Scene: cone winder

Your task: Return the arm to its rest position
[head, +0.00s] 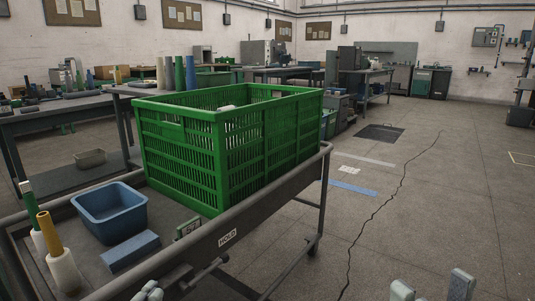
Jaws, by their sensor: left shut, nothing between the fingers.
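My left gripper (148,291) shows at the bottom edge, left of centre, in the head view. Its fingers are together with nothing between them. It is just in front of the near rail of the grey cart (270,208), below the "HOLD" label; whether it touches the rail cannot be told. Two pale fingertips of my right gripper (431,287) show at the bottom right, apart, with bare floor between them. The rest of both grippers and most of both arms are out of frame.
On the cart stand a green crate (180,150) with something pale inside, a blue bin (110,228), a blue block (130,250) and yarn cones (60,265) at left. A workbench (60,118) stands behind. The floor at right is open, with a dark crack.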

